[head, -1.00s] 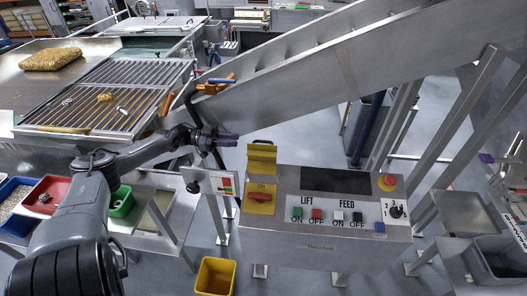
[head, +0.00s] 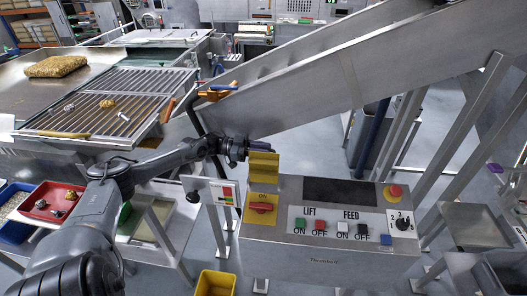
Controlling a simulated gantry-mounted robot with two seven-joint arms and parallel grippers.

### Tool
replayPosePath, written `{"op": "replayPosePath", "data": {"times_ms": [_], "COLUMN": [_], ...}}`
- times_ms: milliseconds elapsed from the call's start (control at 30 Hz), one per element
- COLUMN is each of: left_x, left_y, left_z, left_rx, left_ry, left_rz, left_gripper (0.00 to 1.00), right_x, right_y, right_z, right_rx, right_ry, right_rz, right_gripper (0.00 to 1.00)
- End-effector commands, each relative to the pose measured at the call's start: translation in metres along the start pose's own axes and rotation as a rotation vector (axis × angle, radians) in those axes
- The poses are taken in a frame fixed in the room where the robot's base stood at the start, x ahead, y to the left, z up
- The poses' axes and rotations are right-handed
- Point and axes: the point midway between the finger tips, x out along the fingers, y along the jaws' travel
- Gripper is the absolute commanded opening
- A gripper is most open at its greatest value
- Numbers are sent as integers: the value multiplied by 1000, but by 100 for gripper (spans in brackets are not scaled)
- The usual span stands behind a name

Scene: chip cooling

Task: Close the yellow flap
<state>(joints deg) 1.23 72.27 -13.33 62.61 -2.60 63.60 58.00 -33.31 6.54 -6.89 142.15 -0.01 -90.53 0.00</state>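The yellow flap (head: 263,170) stands raised at the back left of the grey control box, above the yellow plate with the red rotary switch (head: 260,208). My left gripper (head: 262,147) is at the top edge of the flap, just behind or against it; I cannot tell whether they touch. Its fingers are dark and small here, and their opening cannot be made out. My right gripper is not in view.
The control box (head: 320,248) carries green, red, white and black buttons, a blue one, a dial and a red emergency stop (head: 393,192). A sloping metal conveyor (head: 300,95) rises behind. A yellow bin (head: 215,283) stands on the floor in front.

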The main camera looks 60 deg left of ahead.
Motion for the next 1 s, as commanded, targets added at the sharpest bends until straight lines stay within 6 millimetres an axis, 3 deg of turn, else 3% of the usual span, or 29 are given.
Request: {"op": "replayPosePath", "data": {"times_ms": [367,567,1000], "left_x": [5,5,3], "left_y": [0,0,1], "left_z": [0,0,-1], "left_rx": [-1,-1,5], "left_ry": [-1,-1,-2], "left_rz": [-1,0,-2], "left_gripper": [23,0,0], "right_x": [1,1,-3], "right_y": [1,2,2], "right_z": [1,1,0], "right_rx": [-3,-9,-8], "right_ry": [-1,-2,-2], "right_rz": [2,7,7], "right_gripper": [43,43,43]}}
